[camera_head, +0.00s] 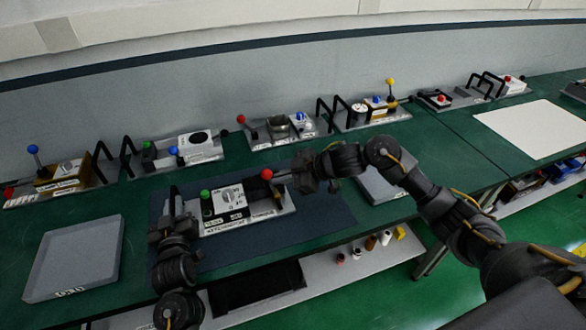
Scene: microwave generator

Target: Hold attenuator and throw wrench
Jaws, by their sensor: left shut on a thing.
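A device on a pale base plate (284,209), probably the attenuator, sits on the dark mat at the middle front of the bench. It carries a white dial box (231,196), a green knob (205,194) and a black carrying handle (173,196) at its left end. A lever with a red knob (267,174) stands at its right; its small labels are hard to read. My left gripper (168,222) is shut at the black handle, its fingers partly hidden by the wrist. My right gripper (297,177) is beside the red knob; whether it touches it is unclear. No separate wrench is discernible.
Several similar devices with levers stand along the wall, including one with a blue knob (33,150) and one with a yellow knob (390,82). A grey tray (72,258) lies at the left. A white sheet (530,128) lies at the right. A lower shelf (385,258) holds small bottles.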

